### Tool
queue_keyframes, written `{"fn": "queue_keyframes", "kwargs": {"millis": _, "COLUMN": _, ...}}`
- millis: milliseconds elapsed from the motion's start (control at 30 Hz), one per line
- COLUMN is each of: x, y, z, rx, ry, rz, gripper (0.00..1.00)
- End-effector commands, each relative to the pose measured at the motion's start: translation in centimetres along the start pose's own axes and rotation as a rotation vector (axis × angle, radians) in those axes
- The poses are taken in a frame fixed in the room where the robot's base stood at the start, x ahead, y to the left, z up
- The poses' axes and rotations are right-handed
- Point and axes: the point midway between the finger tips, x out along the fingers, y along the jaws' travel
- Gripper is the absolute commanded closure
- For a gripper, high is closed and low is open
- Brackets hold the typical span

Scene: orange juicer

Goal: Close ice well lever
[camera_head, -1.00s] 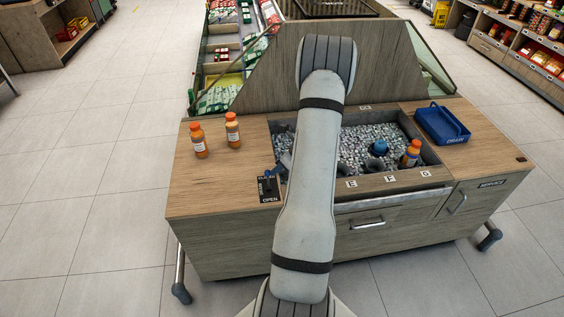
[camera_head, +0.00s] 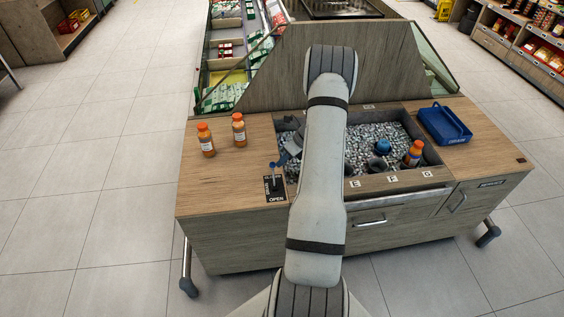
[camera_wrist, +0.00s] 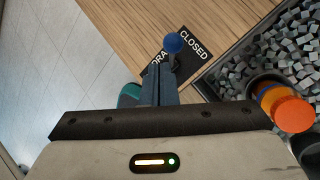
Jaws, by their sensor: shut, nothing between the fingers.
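The ice well lever shows a blue ball knob (camera_wrist: 173,43) in the wrist view, on a black plate (camera_wrist: 190,52) lettered CLOSED. In the head view the black plate (camera_head: 275,195) is at the counter's front left of the ice well, with OPEN at its near end. My gripper (camera_wrist: 158,72) is shut and empty, its blue-grey fingertips close beside the lever. Whether they touch it I cannot tell.
The ice well (camera_head: 395,135) holds ice, an orange bottle (camera_head: 413,154) and a blue-capped item (camera_head: 383,147). Two orange bottles (camera_head: 206,140) stand on the counter's left. A blue tray (camera_head: 444,124) is at the right. The wood around the plate is clear.

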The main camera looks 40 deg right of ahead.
Motion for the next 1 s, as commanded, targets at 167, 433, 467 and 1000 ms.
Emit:
{"fn": "queue_keyframes", "kwargs": {"millis": 167, "x": -0.5, "y": 0.3, "z": 0.3, "rx": -0.001, "ry": 0.0, "rz": 0.0, "gripper": 1.0}}
{"fn": "queue_keyframes", "kwargs": {"millis": 433, "x": -0.5, "y": 0.2, "z": 0.3, "rx": -0.001, "ry": 0.0, "rz": 0.0, "gripper": 1.0}}
{"fn": "queue_keyframes", "kwargs": {"millis": 467, "x": -0.6, "y": 0.2, "z": 0.2, "rx": -0.001, "ry": 0.0, "rz": 0.0, "gripper": 1.0}}
{"fn": "queue_keyframes", "kwargs": {"millis": 1000, "x": -9.2, "y": -1.7, "z": 0.1, "rx": -0.006, "ry": 0.0, "rz": -0.002, "gripper": 1.0}}
